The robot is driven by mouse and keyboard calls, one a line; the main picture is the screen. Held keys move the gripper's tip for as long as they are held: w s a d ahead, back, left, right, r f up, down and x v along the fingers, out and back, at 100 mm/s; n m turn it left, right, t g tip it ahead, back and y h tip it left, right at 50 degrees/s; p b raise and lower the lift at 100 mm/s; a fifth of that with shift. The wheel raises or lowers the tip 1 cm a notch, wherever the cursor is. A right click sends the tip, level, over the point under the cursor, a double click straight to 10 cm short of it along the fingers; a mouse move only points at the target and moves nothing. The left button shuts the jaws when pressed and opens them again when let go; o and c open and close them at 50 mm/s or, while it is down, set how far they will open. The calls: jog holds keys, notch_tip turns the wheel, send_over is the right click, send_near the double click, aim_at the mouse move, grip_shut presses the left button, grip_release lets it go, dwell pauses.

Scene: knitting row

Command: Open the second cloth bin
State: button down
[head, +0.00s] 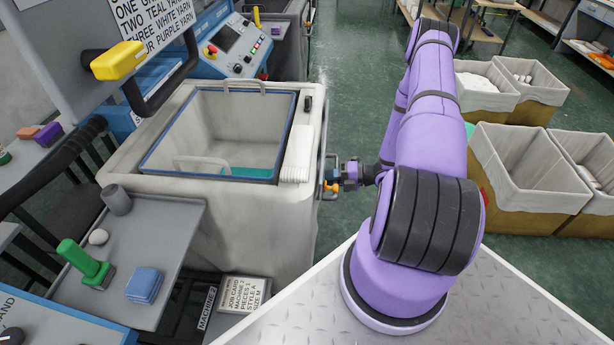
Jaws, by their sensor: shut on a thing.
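A pale cloth bin (225,222) stands at the left, with a blue-framed opening (292,125) in its top. Its inside is visible, with a teal strip (247,172) low down. A narrow upright handle (324,140) runs along its right side. My gripper (331,181) is at that side, reached from the right by my purple arm. It is shut on the handle, though the fingertips are small and partly hidden. Orange bits show at the fingers. I see no clear gap between the bin's side and its body.
A grey side table (172,225) at lower left holds a green stamp-like tool (85,262), a grey cup (116,199) and blue cloths (144,284). A job card for machine 2 (245,290) lies below. Lined crates (530,170) stand at right. Green floor between is clear.

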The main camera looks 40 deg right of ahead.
jog(key=f+v, duration=0.2)
jog(key=v, duration=1)
jog(key=shift+s+d+f, duration=0.1)
jog(key=c, duration=1.1)
grip_release()
jog(key=shift+o, duration=0.2)
jog(key=v, duration=1)
jog(key=shift+s+d, duration=0.2)
jog(key=shift+s, duration=0.05)
